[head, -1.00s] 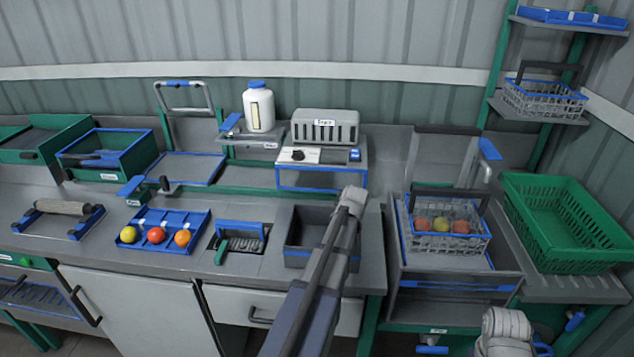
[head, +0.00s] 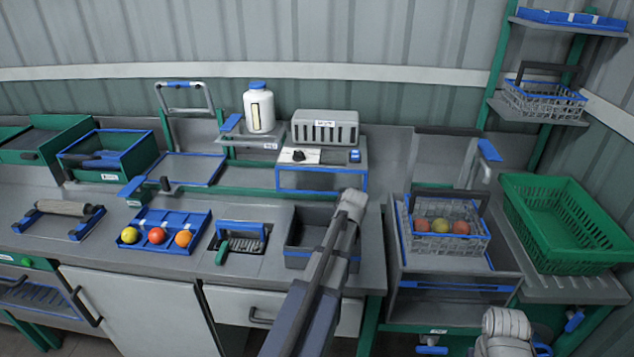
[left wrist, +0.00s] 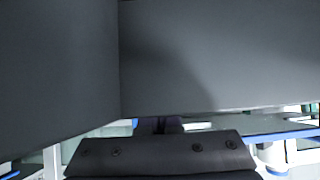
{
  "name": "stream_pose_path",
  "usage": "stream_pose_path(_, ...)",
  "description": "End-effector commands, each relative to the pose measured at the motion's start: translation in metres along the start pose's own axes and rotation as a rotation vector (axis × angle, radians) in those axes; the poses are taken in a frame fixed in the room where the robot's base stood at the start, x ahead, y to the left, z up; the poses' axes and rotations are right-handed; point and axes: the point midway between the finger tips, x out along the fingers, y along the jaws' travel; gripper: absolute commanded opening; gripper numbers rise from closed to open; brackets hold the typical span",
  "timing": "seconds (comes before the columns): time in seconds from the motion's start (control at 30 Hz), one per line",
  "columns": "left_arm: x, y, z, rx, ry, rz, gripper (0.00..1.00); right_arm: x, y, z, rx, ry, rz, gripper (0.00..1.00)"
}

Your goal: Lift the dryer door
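A vented grey housing (head: 325,127), its small label too blurred to read, sits on a blue-framed unit (head: 322,179) at the centre back. This looks like the dryer; its blue-edged front appears to be the door, standing down. A black knob (head: 298,155) and a small blue part (head: 354,155) are above that front. My left arm reaches up to its pale end (head: 350,203), just below and right of the unit. The left wrist view shows a black bolted bar (left wrist: 160,152) and large dark surfaces I cannot identify; no fingertips are clear.
A grey open bin (head: 305,235) stands beside my left arm. A blue tray (head: 158,247) with coloured fruit and a brush (head: 240,238) lie to the left. A wire basket (head: 447,243) of fruit and a green crate (head: 562,222) are at right.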

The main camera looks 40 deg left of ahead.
Motion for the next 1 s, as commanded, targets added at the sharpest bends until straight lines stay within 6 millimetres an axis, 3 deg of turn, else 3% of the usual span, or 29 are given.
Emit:
stream_pose_path(0.57, -0.014, 0.001, 0.007, -0.002, -0.004, 0.002, 0.0, -0.003, 0.0, 0.0, 0.0, 0.0, 0.0, 0.39)
stream_pose_path(1.0, -0.037, 0.001, 0.013, -0.002, -0.01, 0.002, 0.0, -0.014, 0.001, 0.001, 0.0, 0.0, 0.0, 0.39)
